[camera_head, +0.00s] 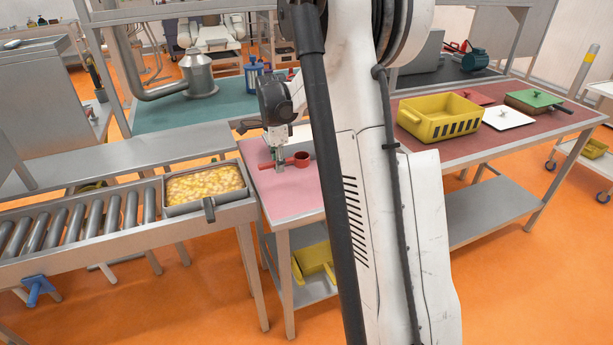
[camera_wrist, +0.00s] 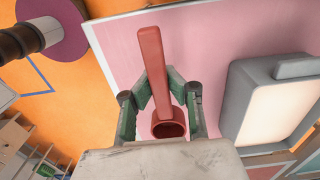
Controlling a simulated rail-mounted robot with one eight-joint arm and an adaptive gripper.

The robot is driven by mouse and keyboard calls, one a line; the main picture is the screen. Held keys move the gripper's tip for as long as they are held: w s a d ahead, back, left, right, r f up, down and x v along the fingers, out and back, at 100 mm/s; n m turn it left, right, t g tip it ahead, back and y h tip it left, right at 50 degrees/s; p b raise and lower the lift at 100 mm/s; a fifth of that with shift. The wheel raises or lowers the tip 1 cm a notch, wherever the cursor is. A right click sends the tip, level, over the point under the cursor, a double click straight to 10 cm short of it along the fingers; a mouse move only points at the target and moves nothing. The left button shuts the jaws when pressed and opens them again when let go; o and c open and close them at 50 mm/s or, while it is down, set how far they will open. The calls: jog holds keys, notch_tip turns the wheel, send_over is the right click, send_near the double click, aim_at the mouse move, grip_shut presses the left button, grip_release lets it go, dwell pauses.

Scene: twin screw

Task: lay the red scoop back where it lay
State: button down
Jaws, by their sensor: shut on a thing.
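The red scoop (camera_head: 299,159) is at my gripper (camera_head: 279,163) over the pink-topped table (camera_head: 290,193) in the head view. Its round cup lies to the right of my fingers and part of its handle shows to the left. In the wrist view the scoop (camera_wrist: 152,58) has its long handle pointing up the picture and its open cup close to my palm. The green fingers of my gripper (camera_wrist: 160,88) are shut on the handle near the cup. I cannot tell whether the scoop touches the table top.
A metal tray of yellow pieces (camera_head: 205,184) sits on the roller conveyor, left of the pink table. A yellow crate (camera_head: 440,117), white lid (camera_head: 506,117) and green lid (camera_head: 534,98) stand on the red-topped table at right. My arm hides the middle.

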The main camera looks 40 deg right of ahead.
send_over(299, 182)
notch_tip(299, 182, down, 5)
jog(key=shift+r, duration=0.1)
jog(key=shift+w+f, duration=0.1)
jog(key=shift+f, duration=1.95)
jog(key=shift+f, duration=0.3)
jog(key=shift+s+a+f+b, duration=0.1)
jog(key=shift+s+f+b, duration=0.2)
jog(key=shift+b, duration=0.15)
jog(key=c, duration=1.8)
grip_release()
jog(key=shift+w+f, duration=0.15)
jog(key=shift+w, duration=0.05)
jog(key=shift+c, duration=0.2)
